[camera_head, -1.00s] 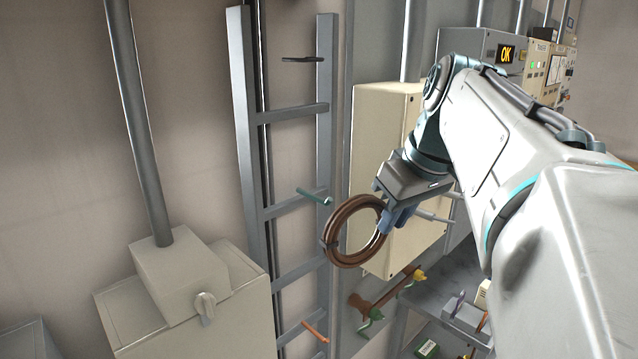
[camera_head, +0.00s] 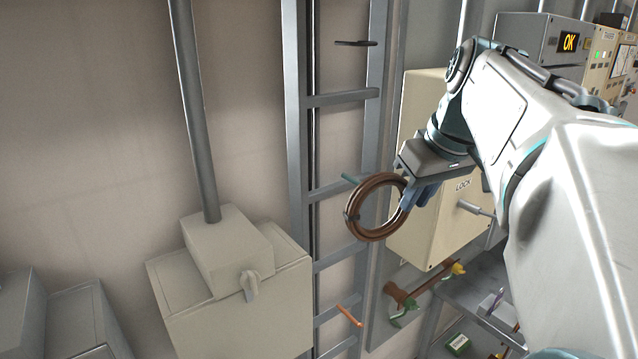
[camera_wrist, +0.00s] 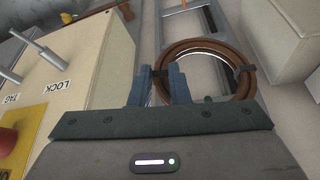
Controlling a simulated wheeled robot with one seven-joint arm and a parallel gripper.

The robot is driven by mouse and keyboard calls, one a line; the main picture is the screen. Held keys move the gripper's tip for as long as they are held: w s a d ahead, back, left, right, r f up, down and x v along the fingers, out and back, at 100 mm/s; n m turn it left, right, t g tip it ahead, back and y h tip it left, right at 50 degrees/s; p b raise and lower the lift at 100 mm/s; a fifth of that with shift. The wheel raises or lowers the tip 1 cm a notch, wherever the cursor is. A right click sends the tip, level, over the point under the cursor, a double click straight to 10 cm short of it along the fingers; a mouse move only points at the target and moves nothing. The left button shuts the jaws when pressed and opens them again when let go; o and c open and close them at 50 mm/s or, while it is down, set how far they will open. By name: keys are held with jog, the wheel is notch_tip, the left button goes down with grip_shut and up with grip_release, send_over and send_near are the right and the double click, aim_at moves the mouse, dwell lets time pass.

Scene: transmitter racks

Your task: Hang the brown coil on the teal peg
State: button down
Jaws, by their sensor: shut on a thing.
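The brown coil (camera_head: 352,228) is a ring of brown cable with dark ties, held upright in front of the grey ladder-like rack. My gripper (camera_head: 413,196) is shut on the coil's right side. In the wrist view, the coil (camera_wrist: 181,51) stands beyond the fingers (camera_wrist: 159,88), which pinch its near left part. The teal peg (camera_head: 349,179) sticks out from a rung of the rack, at the coil's upper left in the head view. The coil hides part of the peg, and I cannot tell whether they touch. A small teal tip (camera_wrist: 208,99) shows near the coil in the wrist view.
A black peg (camera_head: 356,43) sits higher on the rack and an orange peg (camera_head: 349,316) lower. A cream cabinet (camera_head: 420,235) with a lever stands right of the coil. A grey box (camera_head: 235,310) with a knob is at lower left. Bare wall lies left of the rack.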

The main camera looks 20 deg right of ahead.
aim_at(400, 187)
jog(key=shift+w+a+f+p, duration=0.15)
jog(key=shift+w+a, duration=0.2)
jog(key=shift+w, duration=0.55)
jog(key=shift+w+a+r+p, duration=0.15)
jog(key=shift+w+a, duration=0.15)
jog(key=shift+w, duration=0.55)
jog(key=shift+w+a+f+b, duration=0.25)
jog(key=shift+w+f+b, duration=0.05)
jog(key=shift+w+f, duration=0.3)
jog(key=c, duration=1.3)
grip_release()
jog(key=v, duration=1.2)
jog(key=shift+b, duration=0.3)
jog(key=shift+d, duration=0.1)
